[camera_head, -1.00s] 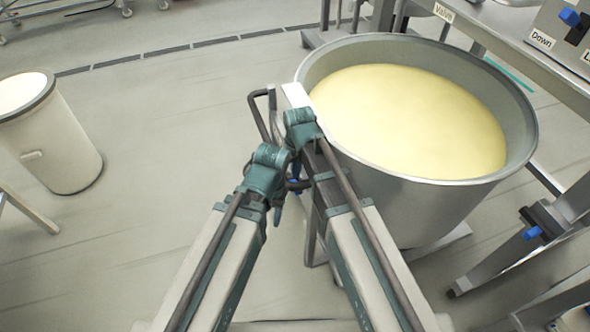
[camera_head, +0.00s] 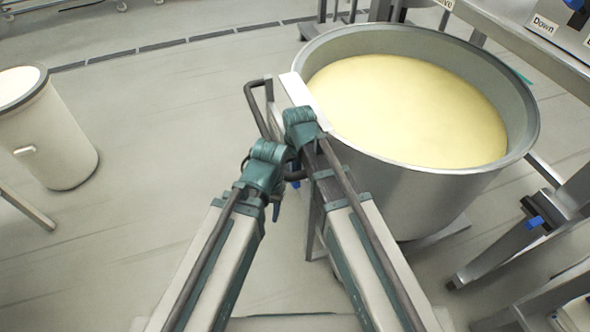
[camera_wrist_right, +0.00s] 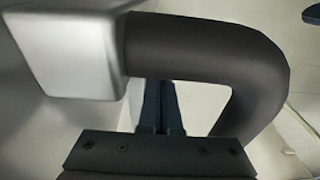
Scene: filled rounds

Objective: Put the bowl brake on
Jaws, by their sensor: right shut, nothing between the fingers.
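The large steel bowl (camera_head: 400,200), filled with a pale yellow mass, stands right of my arms. A dark bent handle (camera_head: 255,105) rises at its left side and shows large in the right wrist view (camera_wrist_right: 200,45), joined to a grey metal block (camera_wrist_right: 70,50). My right gripper (camera_wrist_right: 161,95) is shut and empty, its fingers partly behind the handle bar; in the head view my arm mostly covers it. My left gripper (camera_head: 275,211) hangs at the end of the left arm, left of the bowl's frame; its jaws are unclear. I cannot make out the brake.
A white bin (camera_head: 55,140) stands at the left. A steel machine frame with a blue part (camera_head: 534,222) stands right of the bowl. A panel with a "Down" label (camera_head: 544,24) is at the top right. The floor between bin and bowl is clear.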

